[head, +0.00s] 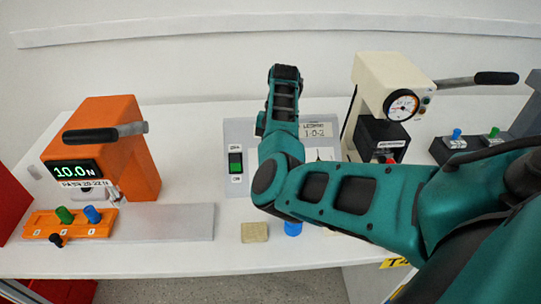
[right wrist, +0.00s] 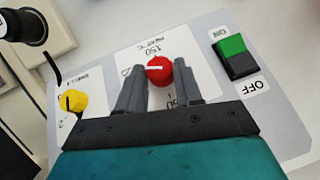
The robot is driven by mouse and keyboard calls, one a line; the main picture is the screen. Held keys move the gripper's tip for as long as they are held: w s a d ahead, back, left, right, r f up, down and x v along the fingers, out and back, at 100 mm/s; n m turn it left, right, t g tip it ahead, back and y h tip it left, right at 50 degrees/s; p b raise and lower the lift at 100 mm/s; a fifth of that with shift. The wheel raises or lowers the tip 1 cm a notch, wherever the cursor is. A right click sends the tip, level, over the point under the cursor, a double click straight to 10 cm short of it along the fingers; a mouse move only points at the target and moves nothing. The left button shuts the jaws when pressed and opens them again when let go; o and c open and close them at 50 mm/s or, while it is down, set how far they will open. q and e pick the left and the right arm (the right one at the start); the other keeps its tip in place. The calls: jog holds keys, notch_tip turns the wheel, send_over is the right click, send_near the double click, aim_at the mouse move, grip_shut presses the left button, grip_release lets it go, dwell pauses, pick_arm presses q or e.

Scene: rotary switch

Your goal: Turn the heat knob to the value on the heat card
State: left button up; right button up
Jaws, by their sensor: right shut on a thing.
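In the right wrist view, a red knob (right wrist: 158,74) sits on the grey switch panel (right wrist: 207,28) under a heat label. A white pointer line on the knob points left in the picture. A "150" mark shows just beyond the knob, and another scale number is partly hidden by a finger. My right gripper (right wrist: 157,69) is shut on the red knob, one finger on each side. In the head view my right arm covers most of the panel (head: 240,130), the knob and the gripper. I cannot identify a heat card with certainty. My left gripper is not in view.
A yellow knob (right wrist: 73,101) and a green-and-black ON/OFF switch (right wrist: 234,58) flank the red knob. An orange press (head: 130,150) stands left and a cream press (head: 385,75) right. A beige block (head: 254,232) and a blue piece (head: 293,228) lie near the front edge.

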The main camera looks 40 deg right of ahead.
jog(key=shift+s+d+m+t+y, duration=0.1)
jog(key=shift+m+t+y, duration=0.2)
jog(key=shift+m+y, duration=0.1)
jog(key=shift+f, duration=0.1)
jog(key=o, duration=1)
jog(key=shift+o, duration=0.2)
jog(key=shift+d+r, duration=0.2)
jog(key=shift+r, duration=0.4)
jog(key=v, duration=1.1)
jog(key=shift+d+r, duration=0.2)
jog(key=shift+r, duration=0.1)
